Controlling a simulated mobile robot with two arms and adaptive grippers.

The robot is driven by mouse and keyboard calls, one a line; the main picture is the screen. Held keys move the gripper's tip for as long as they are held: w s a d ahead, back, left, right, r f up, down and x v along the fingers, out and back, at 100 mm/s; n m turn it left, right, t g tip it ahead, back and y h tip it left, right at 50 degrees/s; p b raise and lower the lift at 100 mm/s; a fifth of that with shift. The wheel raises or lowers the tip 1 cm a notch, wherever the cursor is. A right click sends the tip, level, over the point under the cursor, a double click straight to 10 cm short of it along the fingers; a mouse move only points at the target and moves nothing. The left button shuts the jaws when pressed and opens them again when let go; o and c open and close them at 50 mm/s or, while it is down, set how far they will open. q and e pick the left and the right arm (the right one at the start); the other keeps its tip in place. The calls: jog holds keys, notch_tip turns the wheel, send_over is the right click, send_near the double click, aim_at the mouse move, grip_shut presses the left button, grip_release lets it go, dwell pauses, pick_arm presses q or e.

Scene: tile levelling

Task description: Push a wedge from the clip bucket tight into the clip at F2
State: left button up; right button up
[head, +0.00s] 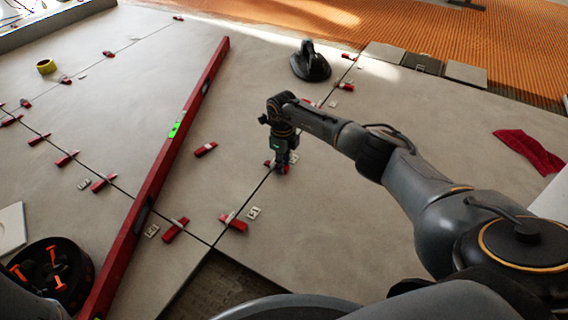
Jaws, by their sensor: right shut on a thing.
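My right gripper (280,160) points down at the tile joint in the middle of the head view. It is shut on a red wedge (270,163), which is low at the joint and partly hidden by the fingers. The clip there is mostly hidden, so I cannot tell how far the wedge is in it. A small white label (294,157) lies just right of the gripper; its writing is too small to read. A black bucket (88,262) with orange pieces inside stands at the lower left. My left gripper is not in view.
A long red level (160,172) lies across the tiles on the left. Red wedges (234,222) sit in clips along the joints; a loose-looking one (206,149) lies mid-tile. A black suction lifter (311,65) stands behind. A red cloth (528,151) lies right. An untiled gap (215,287) is in front.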

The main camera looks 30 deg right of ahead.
jog(key=shift+w+a+r, duration=0.1)
jog(key=shift+w, duration=0.05)
jog(key=o, duration=0.9)
notch_tip(320, 180, up, 12)
jog(key=shift+f, duration=0.1)
dwell(0.3)
